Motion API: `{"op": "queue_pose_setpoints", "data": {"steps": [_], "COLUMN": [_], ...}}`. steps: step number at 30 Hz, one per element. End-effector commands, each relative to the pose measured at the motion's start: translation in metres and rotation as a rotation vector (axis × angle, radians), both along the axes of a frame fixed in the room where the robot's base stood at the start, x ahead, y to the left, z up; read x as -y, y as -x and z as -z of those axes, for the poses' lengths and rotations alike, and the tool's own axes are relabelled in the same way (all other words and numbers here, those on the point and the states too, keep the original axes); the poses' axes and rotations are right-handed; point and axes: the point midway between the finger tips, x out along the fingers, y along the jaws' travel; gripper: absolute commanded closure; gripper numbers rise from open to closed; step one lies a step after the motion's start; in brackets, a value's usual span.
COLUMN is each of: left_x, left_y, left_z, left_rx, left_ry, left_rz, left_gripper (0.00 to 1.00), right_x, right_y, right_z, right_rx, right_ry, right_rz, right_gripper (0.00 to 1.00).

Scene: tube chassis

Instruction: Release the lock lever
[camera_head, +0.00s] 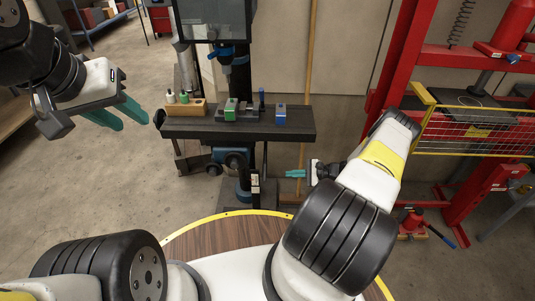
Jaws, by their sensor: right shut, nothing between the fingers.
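A drill press stands ahead, with a dark table (185,129) across its column and blue parts (232,157) below. I cannot single out the lock lever with certainty; the parts under the table are small and dark. My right gripper (291,174), with green fingers, is shut and empty. It points left, below the table's right end and to the right of the column, apart from the blue parts in the picture. My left gripper (132,125), also green-fingered, hangs at the upper left, left of the table. Its two fingers show apart, with nothing between them.
On the table are a wooden block (186,107) with small bottles, a vise (235,112) with a green piece, and a blue block (280,115). A wooden pole (310,60) stands behind. A red press frame (390,60) with yellow mesh guard (475,131) is at right. The left floor is clear.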

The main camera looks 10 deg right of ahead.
Motion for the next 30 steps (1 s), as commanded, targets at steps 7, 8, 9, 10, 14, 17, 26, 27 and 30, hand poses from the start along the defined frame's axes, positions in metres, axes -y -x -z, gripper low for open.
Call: {"op": "queue_pose_setpoints", "data": {"steps": [7,8,9,10,14,17,26,27,30], "left_x": [0.0,0.0,0.0,0.0,0.0,0.0,0.0,0.0,0.0], "left_y": [0.0,0.0,0.0,0.0,0.0,0.0,0.0,0.0,0.0], "left_z": [0.0,0.0,0.0,0.0,0.0,0.0,0.0,0.0,0.0], "left_rx": [0.0,0.0,0.0,0.0,0.0,0.0,0.0,0.0,0.0], "left_ry": [0.0,0.0,0.0,0.0,0.0,0.0,0.0,0.0,0.0], "left_rz": [0.0,0.0,0.0,0.0,0.0,0.0,0.0,0.0,0.0], "left_gripper": [0.64,0.64,0.64,0.64,0.64,0.64,0.64,0.64,0.64], "right_x": [-0.03,-0.035,-0.041,-0.045,-0.063,-0.076,-0.083,-0.084,-0.086], "right_y": [-0.019,-0.022,-0.026,-0.029,-0.042,-0.051,-0.036,-0.034,-0.032], "right_z": [0.016,0.018,0.022,0.024,0.034,0.041,0.015,0.013,0.009], "right_rx": [-0.001,0.0,0.0,0.0,0.0,0.0,-0.001,-0.001,0.0], "right_ry": [-0.003,-0.002,-0.001,-0.001,0.0,0.0,-0.001,-0.001,-0.001], "right_rz": [-0.005,-0.005,-0.004,-0.004,-0.005,-0.003,0.0,0.0,-0.001], "right_gripper": [1.0,1.0,1.0,1.0,1.0,1.0,1.0,1.0,1.0]}}
